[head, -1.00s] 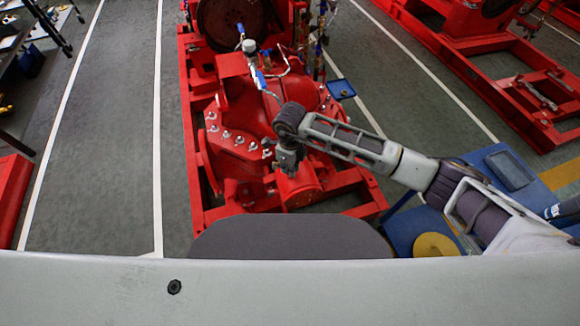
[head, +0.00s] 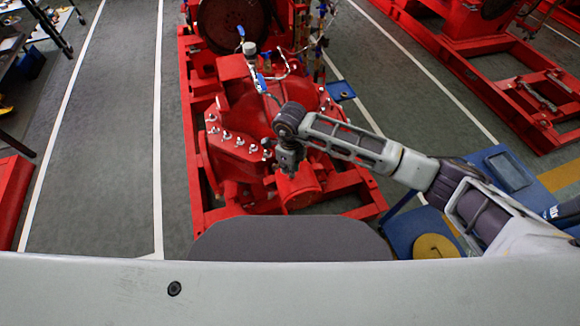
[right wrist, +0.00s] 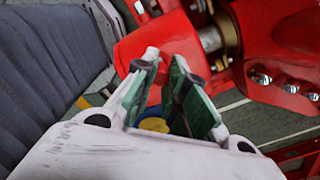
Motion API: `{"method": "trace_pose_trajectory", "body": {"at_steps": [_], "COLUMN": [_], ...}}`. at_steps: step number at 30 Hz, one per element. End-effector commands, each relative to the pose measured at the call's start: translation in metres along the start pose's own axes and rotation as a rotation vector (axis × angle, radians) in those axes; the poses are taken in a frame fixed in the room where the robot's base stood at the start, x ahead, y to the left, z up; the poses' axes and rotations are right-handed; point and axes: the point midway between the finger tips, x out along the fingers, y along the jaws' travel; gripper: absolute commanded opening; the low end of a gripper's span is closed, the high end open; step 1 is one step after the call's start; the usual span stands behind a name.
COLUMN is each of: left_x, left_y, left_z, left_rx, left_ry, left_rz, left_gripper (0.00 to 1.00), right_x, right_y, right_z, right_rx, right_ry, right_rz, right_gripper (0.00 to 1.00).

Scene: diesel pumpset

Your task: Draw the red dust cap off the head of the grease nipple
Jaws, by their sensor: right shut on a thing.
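My right gripper (head: 288,166) is over the near end of the red pump, by its round red bearing housing (head: 300,187). In the right wrist view its two green-padded fingers (right wrist: 166,66) converge with their tips close together, in front of the red housing (right wrist: 170,38). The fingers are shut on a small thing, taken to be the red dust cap. The cap and the grease nipple are too small or hidden by the fingers to make out, and red on red blurs them. I cannot tell whether the cap is still on the nipple. My left gripper is not in view.
Several bright bolts (head: 239,141) stand on the pump casing. A shaft with a brass-coloured part (right wrist: 210,38) lies close to the fingers. The grey floor (head: 110,130) at left is clear.

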Motion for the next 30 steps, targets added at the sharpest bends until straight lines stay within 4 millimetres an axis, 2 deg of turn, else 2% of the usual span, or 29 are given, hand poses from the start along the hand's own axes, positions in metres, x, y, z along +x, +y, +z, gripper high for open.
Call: {"method": "trace_pose_trajectory", "body": {"at_steps": [30], "left_x": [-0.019], "left_y": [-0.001], "left_z": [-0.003], "left_rx": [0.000], "left_ry": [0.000], "left_rz": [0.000], "left_gripper": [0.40], "right_x": [-0.035], "right_y": [-0.001], "right_z": [0.000], "right_rx": [0.000], "right_ry": [0.000], "right_rz": [-0.001], "right_gripper": [0.00]}}
